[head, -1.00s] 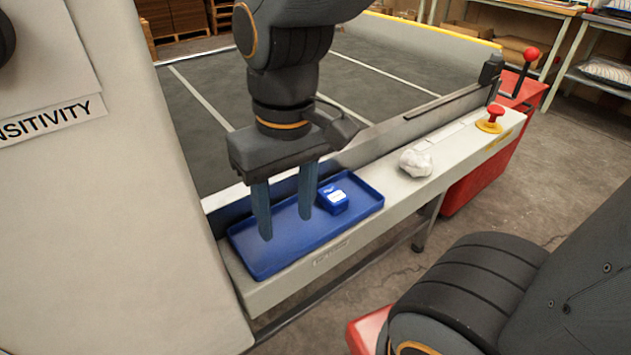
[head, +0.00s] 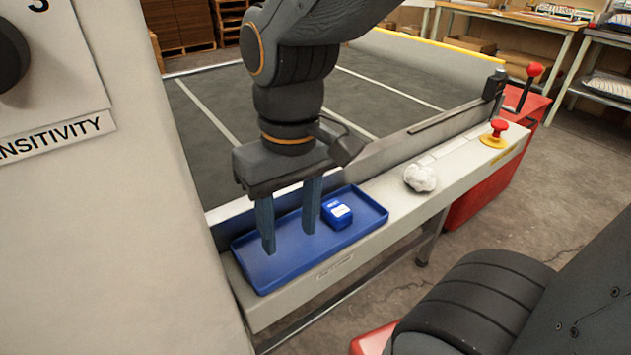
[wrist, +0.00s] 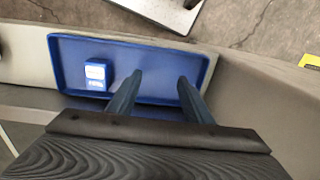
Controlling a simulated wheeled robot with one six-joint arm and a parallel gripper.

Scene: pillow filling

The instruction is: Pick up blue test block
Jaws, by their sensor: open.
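The blue test block (head: 337,214) has a white label on top and sits in the blue tray (head: 270,277), toward the tray's right part in the head view. In the wrist view the block (wrist: 97,75) lies to the left of both fingers. My gripper (head: 289,240) is open and empty, pointing down over the left and middle part of the tray. The block is outside the jaws, beside the right finger in the head view. In the wrist view the fingers (wrist: 160,88) reach over the tray; I cannot tell whether the tips touch its floor.
The tray rests on a pale ledge (head: 386,222) along the dark table bed (head: 300,110). A crumpled white lump (head: 420,178) and a red button on a yellow base (head: 495,132) sit farther right on the ledge. A pale panel (head: 110,230) stands close on the left.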

